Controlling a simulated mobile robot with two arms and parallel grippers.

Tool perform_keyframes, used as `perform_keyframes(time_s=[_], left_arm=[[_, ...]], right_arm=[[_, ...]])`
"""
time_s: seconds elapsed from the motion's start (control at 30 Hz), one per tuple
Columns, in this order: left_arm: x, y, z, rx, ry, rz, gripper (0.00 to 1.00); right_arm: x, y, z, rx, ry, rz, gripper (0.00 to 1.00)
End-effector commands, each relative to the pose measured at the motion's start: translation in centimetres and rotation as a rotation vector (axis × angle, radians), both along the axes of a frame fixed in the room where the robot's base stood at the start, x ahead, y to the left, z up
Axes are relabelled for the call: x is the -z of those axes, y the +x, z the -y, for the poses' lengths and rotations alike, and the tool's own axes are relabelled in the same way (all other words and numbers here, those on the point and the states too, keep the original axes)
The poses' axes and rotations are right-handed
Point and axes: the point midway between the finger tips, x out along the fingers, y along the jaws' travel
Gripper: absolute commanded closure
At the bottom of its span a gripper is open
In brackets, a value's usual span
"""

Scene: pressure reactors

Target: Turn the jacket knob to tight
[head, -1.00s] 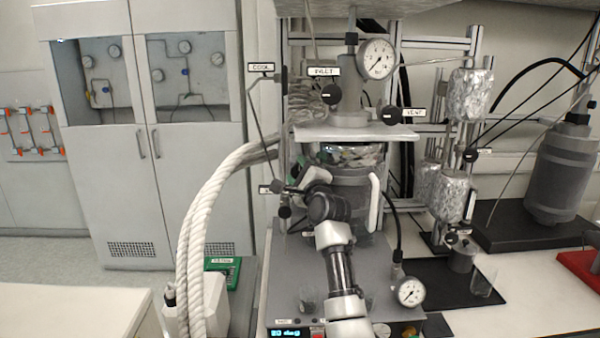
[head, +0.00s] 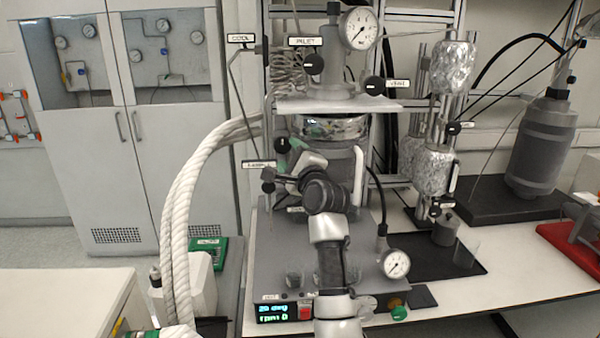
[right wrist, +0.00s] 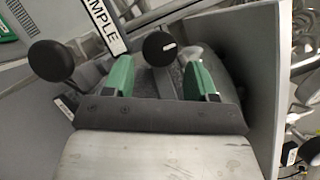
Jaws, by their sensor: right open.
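No readable jacket label shows, so I cannot be sure which knob is the jacket knob. A round black knob with a white mark (right wrist: 159,48) is between the green fingertips of my right gripper (right wrist: 159,76) in the right wrist view. The fingers are apart; contact with the knob cannot be told. In the head view, my right gripper reaches the left side of the reactor vessel (head: 338,168), where a black knob (head: 282,145) shows beside green. Another black knob (right wrist: 50,61) is left of the gripper, near the SAMPLE label (right wrist: 98,22). My left gripper is not clearly visible.
Inlet (head: 314,64) and vent (head: 375,86) knobs sit above the vessel. A pressure gauge (head: 396,264) stands at the front right. Thick white hoses (head: 175,235) curve down at left. The front display (head: 272,312) is lit. Foil-wrapped cylinders (head: 433,170) stand to the right.

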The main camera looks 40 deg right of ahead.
Motion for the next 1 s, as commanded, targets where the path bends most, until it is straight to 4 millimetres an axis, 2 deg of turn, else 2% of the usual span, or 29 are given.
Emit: perform_keyframes(time_s=[0.1,0.33,0.5,1.0], left_arm=[[1.0,0.0,0.0,0.000,0.000,0.000,0.57],[1.6,0.0,0.0,0.000,0.000,0.000,0.57],[1.7,0.0,0.0,-0.001,0.000,0.000,0.57],[1.7,0.0,0.0,-0.001,0.000,0.000,0.57]], right_arm=[[0.7,-2.1,-0.4,0.001,0.001,0.002,0.43],[1.0,-4.6,-0.9,0.000,0.000,0.001,0.43],[1.0,-5.1,-1.0,0.000,0.001,0.001,0.43],[1.0,-5.1,-1.1,0.000,-0.002,-0.001,0.43]])
